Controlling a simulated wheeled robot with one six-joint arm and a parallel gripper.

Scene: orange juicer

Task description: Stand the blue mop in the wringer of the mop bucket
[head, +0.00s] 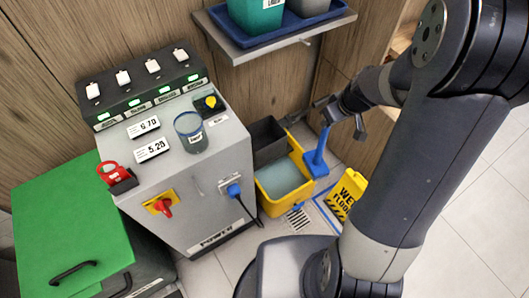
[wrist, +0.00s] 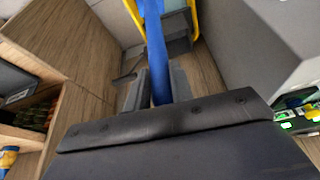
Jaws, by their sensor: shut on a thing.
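The blue mop shows its handle (head: 323,142) and flat head (head: 316,164) in the head view, nearly upright at the right side of the yellow mop bucket (head: 284,186). I cannot tell whether the head touches the bucket's rim. A dark grey wringer (head: 268,136) sits at the back of the bucket. My gripper (head: 329,110) is shut on the mop's handle, above the mop head and to the right of the wringer. In the wrist view the blue handle (wrist: 155,45) runs between the fingers (wrist: 158,86). A yellow bar (wrist: 194,18) shows beyond it.
A grey machine (head: 190,185) with switches stands left of the bucket, its blue plug (head: 234,190) and cable close by. A yellow wet-floor sign (head: 345,194) stands at the right. A shelf (head: 285,38) with a blue tray is above.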

